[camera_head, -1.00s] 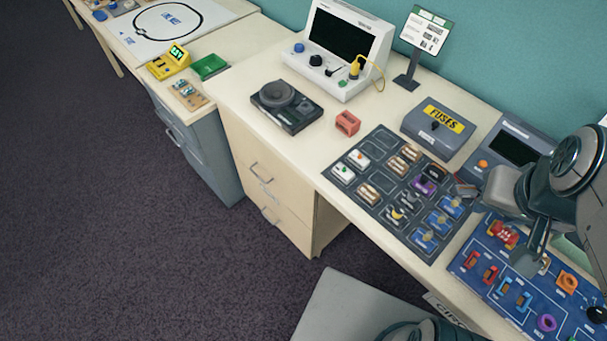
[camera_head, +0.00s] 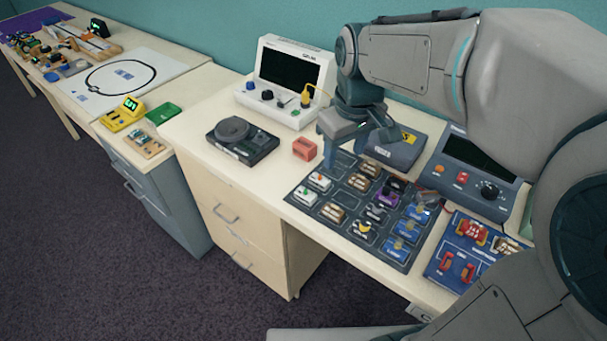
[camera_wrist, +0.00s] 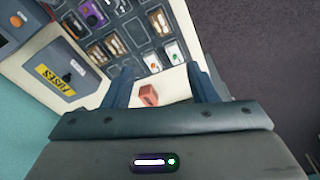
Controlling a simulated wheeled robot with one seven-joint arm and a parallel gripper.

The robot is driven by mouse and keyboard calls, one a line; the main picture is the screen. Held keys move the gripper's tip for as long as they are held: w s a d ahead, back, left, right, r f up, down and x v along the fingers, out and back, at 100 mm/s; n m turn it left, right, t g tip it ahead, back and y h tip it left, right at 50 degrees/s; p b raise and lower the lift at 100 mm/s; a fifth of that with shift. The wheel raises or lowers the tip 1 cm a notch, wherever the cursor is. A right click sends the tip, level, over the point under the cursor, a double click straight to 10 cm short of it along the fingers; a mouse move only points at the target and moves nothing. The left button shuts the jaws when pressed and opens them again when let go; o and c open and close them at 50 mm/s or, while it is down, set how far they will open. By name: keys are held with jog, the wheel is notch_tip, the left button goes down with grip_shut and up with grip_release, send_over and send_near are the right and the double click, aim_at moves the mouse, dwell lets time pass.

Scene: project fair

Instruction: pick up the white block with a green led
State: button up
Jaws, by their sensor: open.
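The white block with a green led (camera_head: 304,196) sits in the front left corner slot of the dark sorting mat (camera_head: 325,214). In the wrist view the same white block (camera_wrist: 173,52) shows just beyond the fingertips. A similar white block with an orange led (camera_head: 319,181) lies in the slot behind it, and it also shows in the wrist view (camera_wrist: 151,61). My gripper (camera_head: 345,152) is open and empty, above the back left part of the mat, higher than and to the right of the green-led block.
A red block (camera_head: 304,148) lies on the desk left of the mat, between my fingers in the wrist view. The fuses box (camera_head: 395,152), white oscilloscope-like device (camera_head: 290,85) and black turntable-like device (camera_head: 242,142) stand around. Several parts fill other mat slots.

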jog(key=w+a+f+n+g+b, duration=0.2)
jog(key=w+a+f+n+b, duration=0.15)
jog(key=w+a+f, duration=0.3)
send_over(306, 189)
jog(key=s, duration=0.2)
jog(key=shift+n, duration=0.35)
jog(key=f, duration=0.8)
jog(key=shift+w+a+f+p, duration=0.15)
jog(key=shift+w+a+p, duration=0.1)
jog(key=shift+a+p, duration=0.1)
jog(key=shift+w+d+f, duration=0.1)
jog(key=shift+d+f, duration=0.05)
jog(key=shift+f, duration=1.15)
jog(key=shift+d+f, duration=0.15)
jog(key=shift+f, duration=1.15)
jog(key=c, duration=1.1)
